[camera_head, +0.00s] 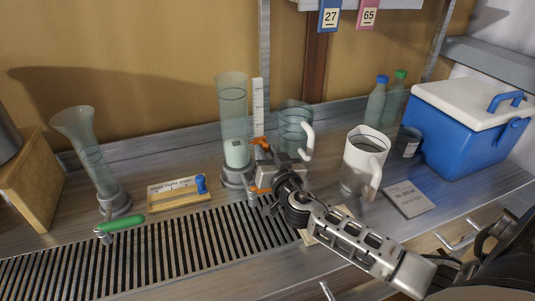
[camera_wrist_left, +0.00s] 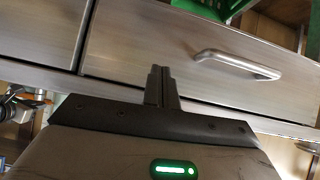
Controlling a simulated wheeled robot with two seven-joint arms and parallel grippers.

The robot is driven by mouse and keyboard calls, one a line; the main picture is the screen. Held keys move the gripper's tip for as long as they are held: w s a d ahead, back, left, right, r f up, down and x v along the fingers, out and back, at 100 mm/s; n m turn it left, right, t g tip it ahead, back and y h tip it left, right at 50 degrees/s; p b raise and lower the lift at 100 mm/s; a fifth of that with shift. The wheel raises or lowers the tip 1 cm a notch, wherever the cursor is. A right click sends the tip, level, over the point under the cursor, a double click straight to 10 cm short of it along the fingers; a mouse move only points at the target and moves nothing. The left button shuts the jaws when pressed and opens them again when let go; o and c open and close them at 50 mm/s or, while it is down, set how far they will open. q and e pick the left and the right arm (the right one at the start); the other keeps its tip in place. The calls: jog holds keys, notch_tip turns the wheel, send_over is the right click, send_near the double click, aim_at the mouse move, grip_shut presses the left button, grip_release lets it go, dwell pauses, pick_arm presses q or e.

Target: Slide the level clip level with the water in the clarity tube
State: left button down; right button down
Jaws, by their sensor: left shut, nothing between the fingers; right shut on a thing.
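The clarity tube (camera_head: 232,105) is a tall clear cylinder on a grey base, upright in the middle of the bench. Its lower part holds a pale block of liquid (camera_head: 237,152). A white scale strip (camera_head: 258,100) stands just right of it. My right gripper (camera_head: 259,166), with orange fingertips, is low beside the tube and shut on the level clip, which the fingers mostly hide. The water line against the clip is hard to make out. My left gripper (camera_wrist_left: 162,86) shows only in the left wrist view, shut and empty before a drawer front.
A flared glass tube (camera_head: 92,155) with a green-handled tap (camera_head: 122,223) stands left. A drawer handle (camera_wrist_left: 235,64) juts out.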

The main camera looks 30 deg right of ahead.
jog(key=shift+f, duration=0.25)
jog(key=shift+r, duration=0.15)
jog(key=c, duration=1.2)
grip_release()
pick_arm(q)
jog(key=shift+s+a, duration=0.1)
jog(key=shift+s, duration=0.1)
pick_arm(e)
jog(key=shift+s, duration=0.1)
jog(key=shift+s, duration=0.2)
pick_arm(q)
jog(key=shift+w+d+f+b, duration=0.2)
jog(key=shift+f+b, duration=0.2)
jog(key=shift+b, duration=0.6)
jog(key=shift+w+d+f+b, duration=0.15)
jog(key=shift+f+b, duration=0.25)
jog(key=shift+b, duration=0.6)
pick_arm(e)
jog(key=v, duration=1.5)
jog(key=shift+s, duration=0.25)
pick_arm(q)
jog(key=shift+s, duration=0.1)
